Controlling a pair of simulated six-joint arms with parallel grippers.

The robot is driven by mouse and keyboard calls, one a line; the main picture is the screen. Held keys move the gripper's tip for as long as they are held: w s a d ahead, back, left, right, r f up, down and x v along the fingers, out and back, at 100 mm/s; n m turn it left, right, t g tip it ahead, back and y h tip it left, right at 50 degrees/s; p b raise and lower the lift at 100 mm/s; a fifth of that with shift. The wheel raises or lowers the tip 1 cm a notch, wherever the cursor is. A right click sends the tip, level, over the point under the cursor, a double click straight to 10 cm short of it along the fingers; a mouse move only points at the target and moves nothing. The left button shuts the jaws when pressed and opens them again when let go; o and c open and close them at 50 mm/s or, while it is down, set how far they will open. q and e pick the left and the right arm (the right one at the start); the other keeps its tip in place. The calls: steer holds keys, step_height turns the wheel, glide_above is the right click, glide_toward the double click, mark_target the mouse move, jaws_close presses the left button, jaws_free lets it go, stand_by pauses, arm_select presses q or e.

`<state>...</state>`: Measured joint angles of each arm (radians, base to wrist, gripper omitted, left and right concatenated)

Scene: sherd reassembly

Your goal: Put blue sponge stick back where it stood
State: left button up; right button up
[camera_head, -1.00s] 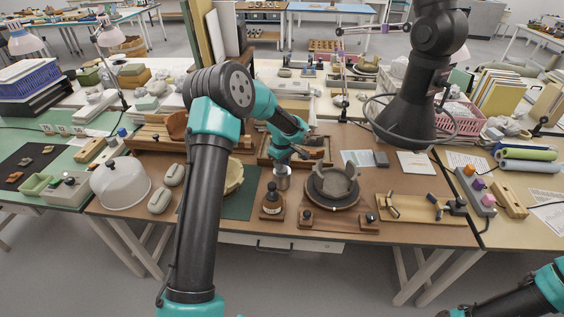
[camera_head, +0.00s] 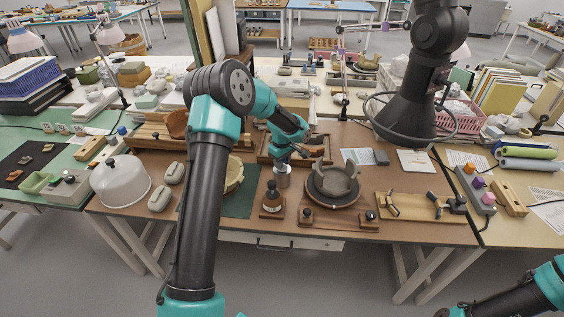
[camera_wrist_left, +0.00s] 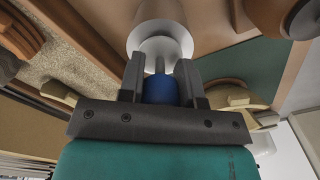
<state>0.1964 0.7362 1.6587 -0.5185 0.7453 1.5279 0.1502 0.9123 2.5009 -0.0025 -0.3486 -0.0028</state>
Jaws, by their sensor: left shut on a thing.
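My left gripper (camera_head: 283,160) points down just above a grey metal cup (camera_head: 283,180) on the brown table. In the left wrist view, the left gripper (camera_wrist_left: 160,82) is shut on the blue sponge stick (camera_wrist_left: 160,92). The stick's blue part sits between the fingers, and a thin grey shaft runs from it toward the cup (camera_wrist_left: 160,35). The shaft's far end overlaps the cup's mouth; I cannot tell how deep it reaches. In the head view the stick is too small to make out. My right gripper is outside the views.
A dark bottle on a wooden block (camera_head: 271,200) stands in front of the cup. A turntable with a grey bowl (camera_head: 333,184) is to its right. A green mat (camera_head: 238,203) lies to the left, and a wooden tray (camera_head: 318,150) lies behind.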

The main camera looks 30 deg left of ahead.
arm_select(q)
steer(key=shift+f, duration=0.15)
stand_by(0.6)
steer(key=o, duration=0.8)
step_height(320, 180, up, 17)
steer(key=shift+r, duration=0.2)
stand_by(0.9)
